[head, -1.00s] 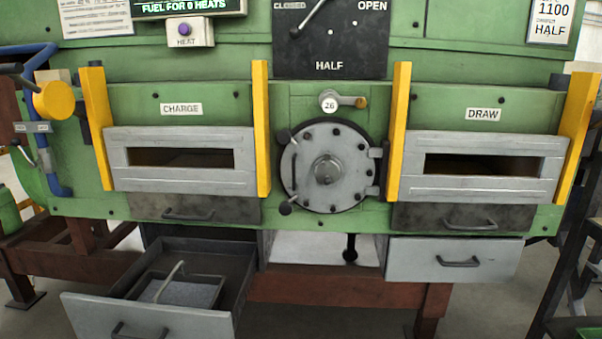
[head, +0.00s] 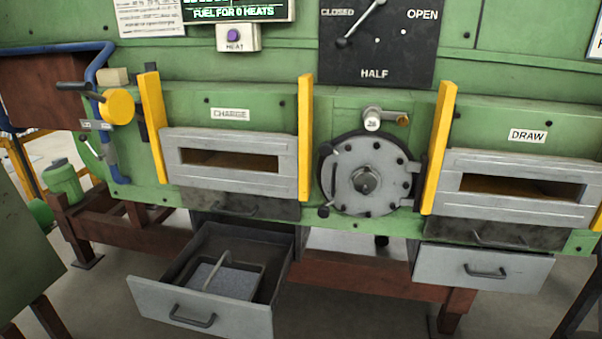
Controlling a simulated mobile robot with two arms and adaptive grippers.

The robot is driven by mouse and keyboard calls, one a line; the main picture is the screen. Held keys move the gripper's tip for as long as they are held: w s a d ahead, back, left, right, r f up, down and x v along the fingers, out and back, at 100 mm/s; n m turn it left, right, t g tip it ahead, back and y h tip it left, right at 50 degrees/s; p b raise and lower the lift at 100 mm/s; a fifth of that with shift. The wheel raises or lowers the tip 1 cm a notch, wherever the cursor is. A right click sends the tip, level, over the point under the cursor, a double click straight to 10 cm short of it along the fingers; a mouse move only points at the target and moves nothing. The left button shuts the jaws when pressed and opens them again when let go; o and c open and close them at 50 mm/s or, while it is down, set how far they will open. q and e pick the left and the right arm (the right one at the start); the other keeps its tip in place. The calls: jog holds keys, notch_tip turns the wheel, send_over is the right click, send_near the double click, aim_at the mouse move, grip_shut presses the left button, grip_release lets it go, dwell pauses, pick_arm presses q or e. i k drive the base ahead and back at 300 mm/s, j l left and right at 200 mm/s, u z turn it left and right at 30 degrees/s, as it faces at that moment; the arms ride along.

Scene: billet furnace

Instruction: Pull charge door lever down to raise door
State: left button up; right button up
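The charge door (head: 221,174) is a grey plate with a wide slot, between two yellow guide posts under the CHARGE label (head: 230,115). It is down in its frame, and a dark interior shows through the slot. Left of it, a dark lever handle (head: 73,87) sticks out to the left beside a yellow disc (head: 117,105). No label shows which of these is the charge door lever. Neither of my grippers is in view.
An open drawer (head: 201,312) juts out below the charge door, with a tray (head: 249,264) inside. A round grey hatch (head: 366,180) and the draw door (head: 520,208) are to the right. A dark green surface (head: 25,262) stands at the lower left.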

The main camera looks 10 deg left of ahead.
aim_at(117, 107)
jog(key=u, duration=1.35)
